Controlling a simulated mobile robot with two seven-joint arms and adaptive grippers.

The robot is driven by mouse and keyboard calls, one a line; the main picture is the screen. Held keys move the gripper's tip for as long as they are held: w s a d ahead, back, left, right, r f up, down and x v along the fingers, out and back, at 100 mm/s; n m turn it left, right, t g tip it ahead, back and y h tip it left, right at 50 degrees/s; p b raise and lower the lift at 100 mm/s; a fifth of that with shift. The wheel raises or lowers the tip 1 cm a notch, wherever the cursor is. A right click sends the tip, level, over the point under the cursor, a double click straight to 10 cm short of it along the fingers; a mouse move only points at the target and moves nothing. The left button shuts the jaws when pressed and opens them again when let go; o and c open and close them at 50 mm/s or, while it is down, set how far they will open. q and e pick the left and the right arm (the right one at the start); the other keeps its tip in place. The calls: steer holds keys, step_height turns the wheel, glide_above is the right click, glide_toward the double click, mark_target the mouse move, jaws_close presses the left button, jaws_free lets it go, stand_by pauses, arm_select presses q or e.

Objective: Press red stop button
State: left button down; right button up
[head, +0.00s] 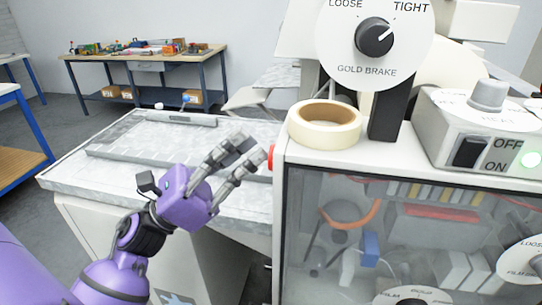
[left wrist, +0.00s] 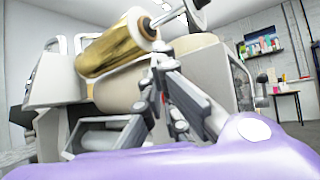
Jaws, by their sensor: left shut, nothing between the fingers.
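The red stop button (head: 271,157) shows as a small red edge on the left side of the white machine (head: 281,215), near its top corner. My left gripper (head: 250,151) is shut and empty, just left of the button, with its fingertips pointing at it. I cannot tell whether the tips touch the button. My right gripper is not in view.
A tape roll (head: 325,124) and the gold brake dial (head: 374,38) stand on the machine. A control box (head: 440,128) with an OFF/ON switch and lit green lamp is at right. A grey-white worktable (head: 120,180) lies under my left arm. A gold foil roll (left wrist: 115,45) shows in the left wrist view.

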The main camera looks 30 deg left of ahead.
arm_select(q)
steer(key=shift+s+a, duration=0.1)
steer(key=shift+a, duration=0.35)
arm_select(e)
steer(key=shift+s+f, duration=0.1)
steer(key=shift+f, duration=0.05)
arm_select(q)
steer(key=a, duration=0.2)
steer(key=s+a+b, duration=0.1)
steer(key=a, duration=0.1)
steer(key=shift+s+a, duration=0.1)
steer(key=shift+a, duration=0.3)
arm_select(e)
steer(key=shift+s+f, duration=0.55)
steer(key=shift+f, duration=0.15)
